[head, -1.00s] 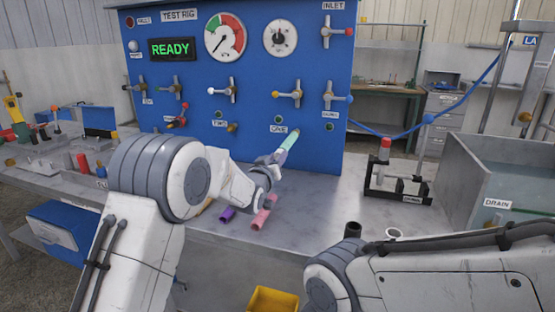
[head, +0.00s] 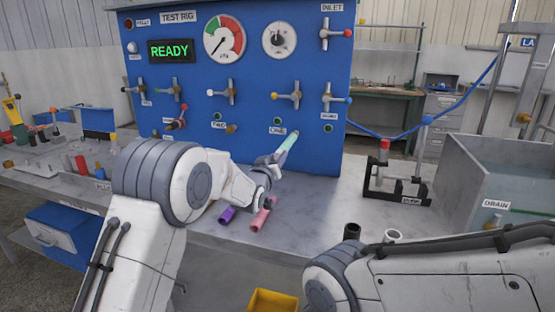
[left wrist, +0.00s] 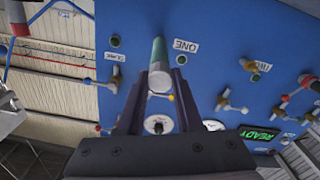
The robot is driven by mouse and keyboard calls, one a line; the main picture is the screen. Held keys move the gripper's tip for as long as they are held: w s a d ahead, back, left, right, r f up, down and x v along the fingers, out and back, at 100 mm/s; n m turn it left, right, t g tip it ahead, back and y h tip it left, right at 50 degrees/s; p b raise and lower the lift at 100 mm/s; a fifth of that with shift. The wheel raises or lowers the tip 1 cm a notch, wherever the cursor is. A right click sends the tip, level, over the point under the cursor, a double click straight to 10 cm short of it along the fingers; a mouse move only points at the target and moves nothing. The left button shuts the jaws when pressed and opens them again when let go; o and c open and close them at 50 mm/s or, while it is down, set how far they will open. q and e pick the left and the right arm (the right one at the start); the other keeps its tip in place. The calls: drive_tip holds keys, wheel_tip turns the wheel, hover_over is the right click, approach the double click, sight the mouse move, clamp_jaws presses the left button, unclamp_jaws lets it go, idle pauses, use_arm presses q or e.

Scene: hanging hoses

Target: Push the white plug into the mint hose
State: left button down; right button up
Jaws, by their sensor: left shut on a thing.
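The mint hose (head: 289,142) is a short pale green tube in front of the blue panel. My left gripper (head: 277,158) is shut on it and holds it up slanted, its far end towards the panel near the ONE label. In the left wrist view the mint hose (left wrist: 158,52) stands between the two dark fingers, its pale round near end facing the camera. I cannot tell whether its far end touches the panel. I cannot make out a white plug with certainty. My right arm enters at lower right; its gripper is not in view.
A purple tube (head: 227,214) and a pink tube (head: 262,216) lie on the grey table below my left gripper. A black cylinder (head: 352,231) and a white ring-like piece (head: 393,235) stand near my right arm. Valve handles stick out of the blue panel (head: 190,70).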

use_arm(q)
drive_tip(key=c, duration=0.5)
unclamp_jaws()
drive_tip(key=shift+w+d, duration=0.1)
drive_tip(key=b+v, duration=0.1)
drive_tip(key=v, duration=0.9)
drive_tip(key=shift+s, duration=0.3)
